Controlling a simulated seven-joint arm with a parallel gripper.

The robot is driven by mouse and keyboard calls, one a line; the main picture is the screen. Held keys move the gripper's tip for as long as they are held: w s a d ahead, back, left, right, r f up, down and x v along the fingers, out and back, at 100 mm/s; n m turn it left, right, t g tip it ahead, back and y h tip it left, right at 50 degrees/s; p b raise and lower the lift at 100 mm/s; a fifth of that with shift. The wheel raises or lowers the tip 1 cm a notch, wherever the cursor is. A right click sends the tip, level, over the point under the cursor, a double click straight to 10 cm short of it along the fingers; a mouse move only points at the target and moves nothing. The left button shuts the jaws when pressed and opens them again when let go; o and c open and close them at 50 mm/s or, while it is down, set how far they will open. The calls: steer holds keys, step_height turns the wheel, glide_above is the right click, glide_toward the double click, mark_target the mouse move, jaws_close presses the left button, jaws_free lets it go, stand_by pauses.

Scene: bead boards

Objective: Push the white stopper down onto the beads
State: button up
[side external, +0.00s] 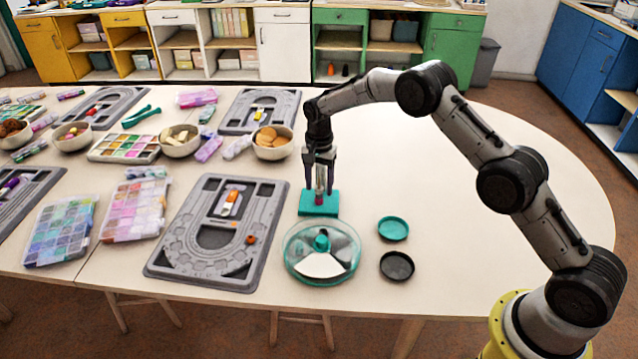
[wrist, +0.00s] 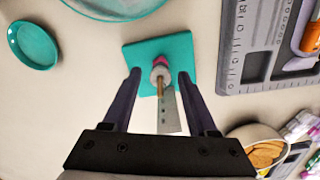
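A teal square base (side external: 311,209) stands on the table with an upright metal post on it. In the wrist view, the teal base (wrist: 180,47) carries a magenta bead (wrist: 160,61) around the post. A pale, whitish disc that looks like the stopper (wrist: 159,73) is around the post just above the bead; I cannot tell whether they touch. A grey strip with holes (wrist: 169,112) shows beside the post. My gripper (side external: 320,188) is open, pointing down over the base. Its fingers (wrist: 159,76) are on both sides of the post, apart from the stopper.
A round clear dish with teal trim (side external: 294,268) lies in front of the base. A teal dish (side external: 393,229) and a black dish (side external: 397,266) lie to the right. A grey bead board (side external: 160,267) lies left; a bowl of tan discs (side external: 285,151) stands behind. The right tabletop is clear.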

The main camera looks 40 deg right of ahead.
steer(key=shift+o, duration=0.2)
step_height(320, 180, up, 14)
stand_by(0.6)
stand_by(0.4)
